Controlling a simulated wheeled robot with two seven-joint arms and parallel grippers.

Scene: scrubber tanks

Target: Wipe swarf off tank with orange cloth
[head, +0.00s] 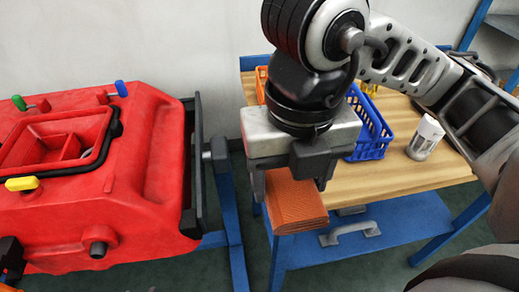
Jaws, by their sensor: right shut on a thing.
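My right gripper (291,178) points down in the middle of the head view, shut on the folded orange cloth (295,204). The cloth hangs below the fingers near the left end of the wooden bench; I cannot tell whether it touches the bench. The red tank (150,205) is at left, apart from the gripper and cloth. It has an open recess (60,146) with a black rim, and green, blue and yellow knobs on top. I cannot make out swarf on it. My left gripper is not clearly seen.
A blue stand leg (232,225) stands between tank and bench. A blue shelf frame is at the upper right.

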